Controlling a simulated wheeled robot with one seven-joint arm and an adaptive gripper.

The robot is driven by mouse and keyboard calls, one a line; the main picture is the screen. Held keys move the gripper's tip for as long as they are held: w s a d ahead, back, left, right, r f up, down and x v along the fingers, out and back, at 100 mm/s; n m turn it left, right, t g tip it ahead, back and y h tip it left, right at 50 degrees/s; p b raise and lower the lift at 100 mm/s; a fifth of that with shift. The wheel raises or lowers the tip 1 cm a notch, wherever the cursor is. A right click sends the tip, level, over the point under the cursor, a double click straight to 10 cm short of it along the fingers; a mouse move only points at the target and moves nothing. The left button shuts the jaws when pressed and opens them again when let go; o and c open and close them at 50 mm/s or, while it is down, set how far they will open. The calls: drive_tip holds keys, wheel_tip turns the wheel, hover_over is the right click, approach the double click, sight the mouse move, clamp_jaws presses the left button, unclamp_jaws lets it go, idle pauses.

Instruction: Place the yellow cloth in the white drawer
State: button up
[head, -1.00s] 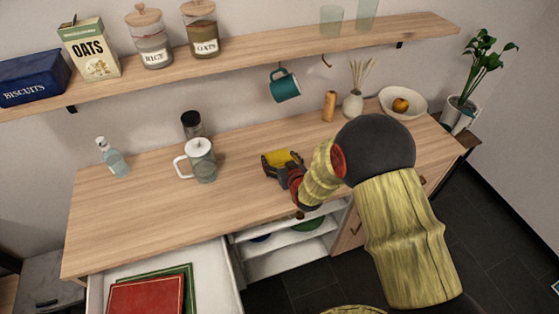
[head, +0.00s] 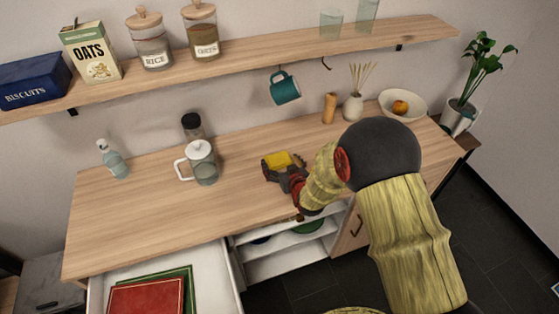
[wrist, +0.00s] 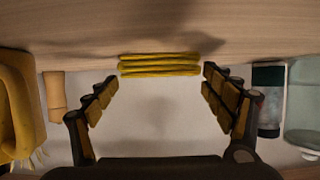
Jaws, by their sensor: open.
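The yellow cloth (head: 279,159) lies folded on the wooden worktop, partly hidden by my gripper in the head view. In the wrist view the cloth (wrist: 160,65) shows as a layered yellow stack, centred ahead of the fingers. My gripper (head: 284,168) is low over the worktop beside the cloth. In the wrist view my gripper (wrist: 160,78) is open, with one finger toward each end of the cloth and nothing held. The white drawer (head: 218,280) stands pulled out at the lower left, with red and green books (head: 147,295) in it.
A glass pitcher (head: 204,164), a dark-lidded jar (head: 192,126) and a bottle (head: 113,160) stand left on the worktop. A wooden mill (head: 329,108), reed vase (head: 353,106) and fruit bowl (head: 418,101) stand back right. Bare worktop (head: 150,215) lies between cloth and drawer.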

drive_tip(key=p+v, duration=0.2)
drive_tip(key=v, duration=0.8)
drive_tip(key=shift+s+d, duration=0.1)
drive_tip(key=shift+s, duration=0.3)
drive_tip(key=shift+r, duration=0.15)
